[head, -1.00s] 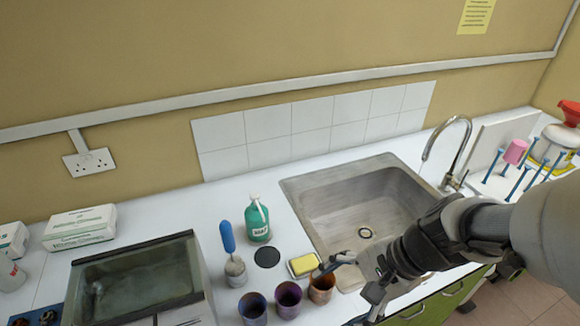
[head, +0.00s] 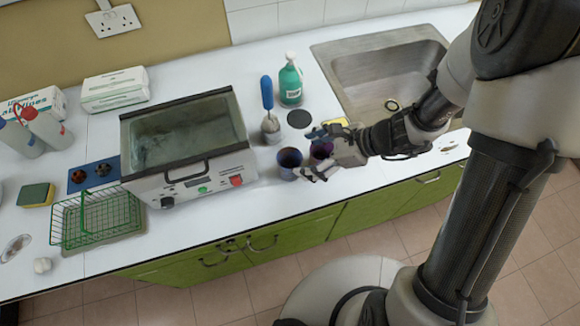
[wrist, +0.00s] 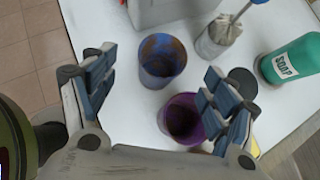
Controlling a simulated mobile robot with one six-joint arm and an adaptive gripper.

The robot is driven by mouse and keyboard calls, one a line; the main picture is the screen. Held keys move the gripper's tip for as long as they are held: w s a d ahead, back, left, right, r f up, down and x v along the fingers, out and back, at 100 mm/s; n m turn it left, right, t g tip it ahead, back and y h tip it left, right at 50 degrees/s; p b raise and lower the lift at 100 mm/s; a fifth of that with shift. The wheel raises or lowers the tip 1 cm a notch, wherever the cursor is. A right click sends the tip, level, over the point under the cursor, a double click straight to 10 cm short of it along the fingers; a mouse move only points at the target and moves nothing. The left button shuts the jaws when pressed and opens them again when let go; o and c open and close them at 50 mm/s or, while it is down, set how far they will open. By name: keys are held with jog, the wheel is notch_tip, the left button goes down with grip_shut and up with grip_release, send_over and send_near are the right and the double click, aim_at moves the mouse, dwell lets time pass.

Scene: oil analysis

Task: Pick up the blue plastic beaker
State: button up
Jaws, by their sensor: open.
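The blue plastic beaker (head: 288,163) stands upright on the white counter in front of the soap bottle and brush pot. In the wrist view, the blue beaker (wrist: 161,66) has brownish blotches and lies ahead of the gap between my fingers, apart from them. My gripper (head: 312,153) is open and empty at the beakers; it also shows in the wrist view (wrist: 163,84). A purple beaker (wrist: 181,119) stands close to the right finger, nearer to me than the blue one. In the head view, my gripper partly covers the purple beaker (head: 321,150).
A water bath (head: 185,145) stands left of the beakers. A blue-handled brush in a pot (head: 270,127), a green soap bottle (head: 290,82) and a black disc (head: 299,119) are behind them. The sink (head: 375,70) is to the right. A green wire basket (head: 98,220) is far left.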

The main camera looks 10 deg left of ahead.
aim_at(289, 158)
jog(key=b+x, duration=0.2)
jog(key=x, duration=0.5)
jog(key=shift+w+a, duration=0.2)
jog(key=c, duration=1.1)
